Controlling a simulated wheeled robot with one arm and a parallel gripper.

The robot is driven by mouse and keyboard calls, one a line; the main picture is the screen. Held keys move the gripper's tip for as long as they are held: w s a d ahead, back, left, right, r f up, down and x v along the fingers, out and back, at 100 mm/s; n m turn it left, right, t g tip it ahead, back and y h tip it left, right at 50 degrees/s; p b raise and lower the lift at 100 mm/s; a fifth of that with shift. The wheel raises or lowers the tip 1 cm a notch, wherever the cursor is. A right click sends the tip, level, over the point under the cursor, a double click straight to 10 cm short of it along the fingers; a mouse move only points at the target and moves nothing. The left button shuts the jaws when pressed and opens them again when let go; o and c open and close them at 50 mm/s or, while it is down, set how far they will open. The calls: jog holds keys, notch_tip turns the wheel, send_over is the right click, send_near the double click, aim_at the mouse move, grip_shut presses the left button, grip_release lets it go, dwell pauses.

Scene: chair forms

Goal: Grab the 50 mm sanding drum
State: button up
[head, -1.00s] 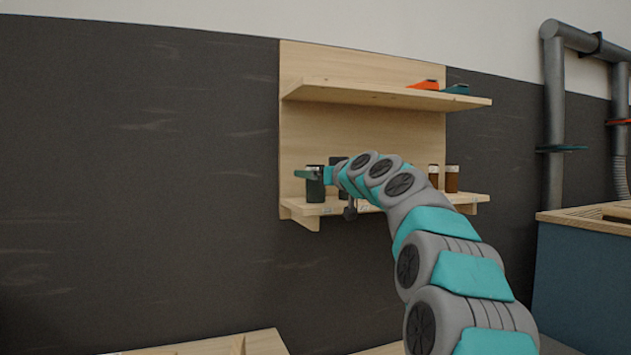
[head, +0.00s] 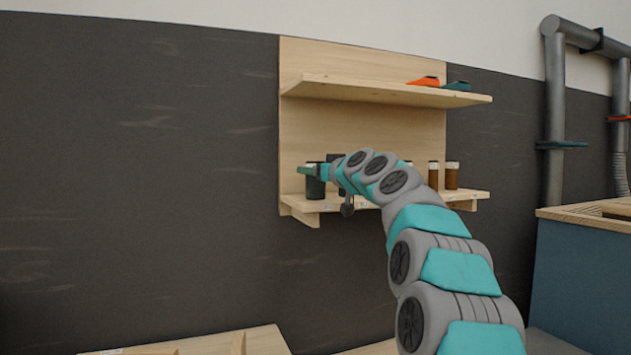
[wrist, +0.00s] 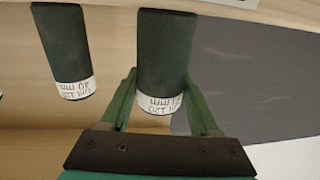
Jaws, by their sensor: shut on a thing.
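A dark green sanding drum (wrist: 163,50) with a white label at its end is between the green fingers of my gripper (wrist: 160,85) in the wrist view. A similar drum labelled "40 mm" (wrist: 66,50) stands apart, to the left in the wrist view.
The lower shelf (head: 300,208) also carries brown cylinders (head: 452,176) at its right. The upper shelf (head: 370,93) overhangs it, with an orange item (head: 424,81) and a teal item (head: 457,86). Dark wall is clear to the left.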

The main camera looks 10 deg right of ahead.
grip_shut()
